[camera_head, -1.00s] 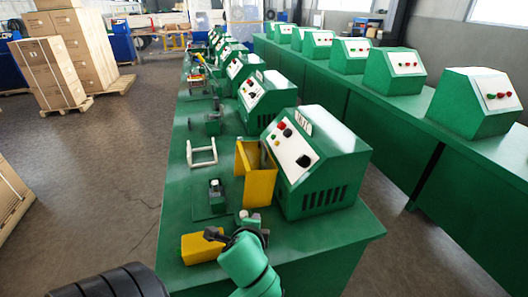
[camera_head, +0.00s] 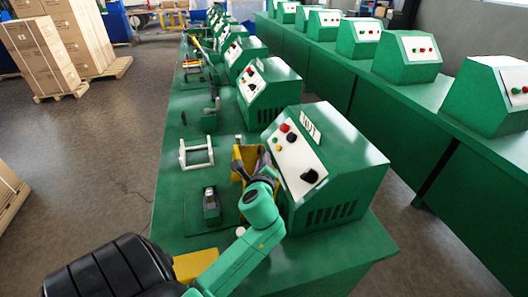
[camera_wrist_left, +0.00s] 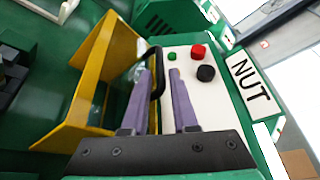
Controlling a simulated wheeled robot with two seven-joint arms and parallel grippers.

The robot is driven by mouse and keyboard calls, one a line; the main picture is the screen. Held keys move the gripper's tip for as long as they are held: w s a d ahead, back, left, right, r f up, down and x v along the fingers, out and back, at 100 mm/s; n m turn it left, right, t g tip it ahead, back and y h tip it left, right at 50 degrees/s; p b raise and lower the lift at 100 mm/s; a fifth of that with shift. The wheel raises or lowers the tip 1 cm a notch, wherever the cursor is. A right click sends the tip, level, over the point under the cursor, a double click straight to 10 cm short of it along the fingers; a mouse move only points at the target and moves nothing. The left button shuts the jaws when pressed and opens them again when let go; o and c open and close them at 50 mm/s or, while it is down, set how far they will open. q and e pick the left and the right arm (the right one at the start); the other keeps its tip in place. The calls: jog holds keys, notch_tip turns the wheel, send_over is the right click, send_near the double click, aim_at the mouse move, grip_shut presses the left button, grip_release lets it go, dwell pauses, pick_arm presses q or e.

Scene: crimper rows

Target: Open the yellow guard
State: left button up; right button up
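The yellow guard (camera_head: 238,157) stands at the left side of the nearest green machine, partly hidden by my left arm. In the left wrist view the guard (camera_wrist_left: 108,55) shows as an angled yellow frame left of the fingers. A black bent handle (camera_wrist_left: 160,68) is close to the fingertips and appears to lie between them, but contact cannot be told. My left gripper (camera_head: 262,162) is beside the guard, in front of the machine's panel. In the wrist view its two purple fingers (camera_wrist_left: 161,68) are apart. My right gripper does not show.
The green machine (camera_head: 338,150) with its white button panel (camera_wrist_left: 208,100) is close on the right of the fingers. A white frame (camera_head: 196,153) and a small green-and-black tool (camera_head: 211,203) are on the green bench (camera_head: 172,180). A yellow block (camera_head: 200,264) is at the front.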

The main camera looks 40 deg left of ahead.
pick_arm(q)
jog(key=x, duration=0.4)
jog(key=shift+w+a, duration=0.15)
jog(key=shift+w, duration=0.05)
jog(key=shift+f, duration=0.1)
grip_shut()
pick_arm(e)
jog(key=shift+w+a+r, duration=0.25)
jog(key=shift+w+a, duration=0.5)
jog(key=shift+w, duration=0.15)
pick_arm(q)
jog(key=shift+f, duration=0.1)
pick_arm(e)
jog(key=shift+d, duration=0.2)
